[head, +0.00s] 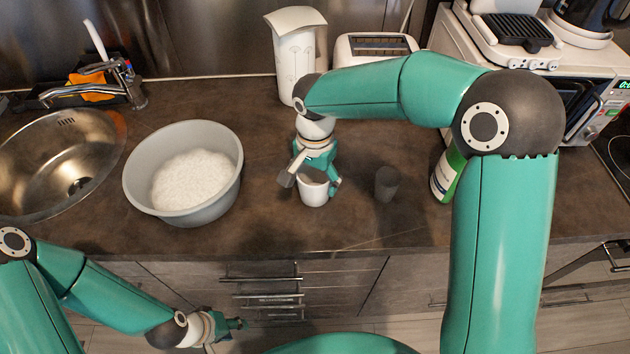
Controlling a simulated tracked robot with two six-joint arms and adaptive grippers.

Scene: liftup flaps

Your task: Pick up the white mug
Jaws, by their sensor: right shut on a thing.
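The white mug (313,191) is on the dark worktop, near the middle of the head view, and I cannot tell whether it touches the surface. My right gripper (312,181) reaches down from above and is shut on the mug, with its fingers at either side of the rim. The gripper covers part of the mug's upper side. My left gripper (236,325) is low in front of the drawers, apart from the mug and below worktop level. Its fingers are too small to tell whether they are open.
A grey basin (140,190) with white contents stands left of the mug, beside the sink (30,185). A dark cup (386,184) stands just right of the mug, and a green bottle (446,175) further right. A white pitcher (294,60) and toaster (375,45) stand behind.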

